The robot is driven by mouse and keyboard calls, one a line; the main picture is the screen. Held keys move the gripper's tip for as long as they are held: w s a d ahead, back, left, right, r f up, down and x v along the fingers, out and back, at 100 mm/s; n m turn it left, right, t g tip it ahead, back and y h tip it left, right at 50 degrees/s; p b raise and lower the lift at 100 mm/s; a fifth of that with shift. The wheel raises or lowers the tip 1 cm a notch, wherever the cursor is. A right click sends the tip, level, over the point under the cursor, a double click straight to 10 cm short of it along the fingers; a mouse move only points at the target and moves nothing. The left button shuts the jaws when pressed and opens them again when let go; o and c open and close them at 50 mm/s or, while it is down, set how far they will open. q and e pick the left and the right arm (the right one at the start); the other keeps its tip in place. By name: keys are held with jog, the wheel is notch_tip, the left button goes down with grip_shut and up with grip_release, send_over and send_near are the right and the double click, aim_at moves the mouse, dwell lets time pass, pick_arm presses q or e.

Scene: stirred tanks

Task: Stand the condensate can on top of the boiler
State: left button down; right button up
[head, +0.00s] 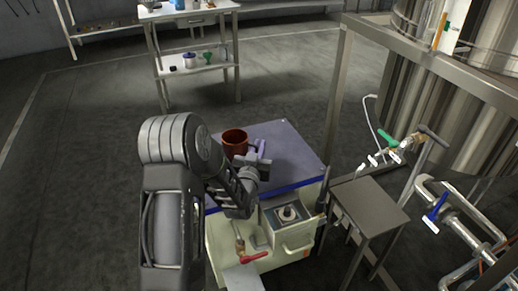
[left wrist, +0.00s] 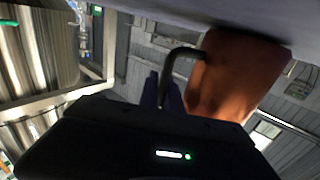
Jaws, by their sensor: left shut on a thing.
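The condensate can (head: 235,139) is a copper-red, mug-like can with a dark handle. In the head view it appears upright over the blue-grey top (head: 286,142) of the cream boiler (head: 291,245). My left gripper (head: 260,159) is at the can's right side, shut on its handle. In the left wrist view the can (left wrist: 237,75) appears upside down, its black handle (left wrist: 178,57) between my left gripper's fingers (left wrist: 165,95). The can's base is at or very close to the boiler top; I cannot tell whether they touch. My right gripper is not in view.
A small metal stand (head: 369,206) is right of the boiler. A large steel tank (head: 440,95) with valves and pipes stands at the right. A workbench (head: 195,68) with items stands behind. A red-handled valve (head: 253,257) is on the boiler's front. Floor at left is clear.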

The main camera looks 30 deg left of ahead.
pick_arm(q)
jog(key=shift+f, duration=0.1)
jog(key=shift+f, duration=0.15)
jog(key=c, duration=1.5)
grip_release()
jog(key=shift+c, duration=0.2)
jog(key=shift+r, duration=0.3)
jog(key=shift+s+d+f, duration=0.1)
jog(key=shift+s, duration=0.2)
jog(key=v, duration=0.4)
jog(key=shift+s+d, duration=0.1)
jog(key=shift+s, duration=0.2)
jog(key=b+v, duration=0.3)
jog(key=v, duration=0.3)
jog(key=shift+f+b, duration=0.2)
jog(key=shift+b, duration=0.1)
jog(key=shift+s+d+r, duration=0.1)
jog(key=shift+s+r, duration=0.1)
jog(key=shift+s, duration=0.15)
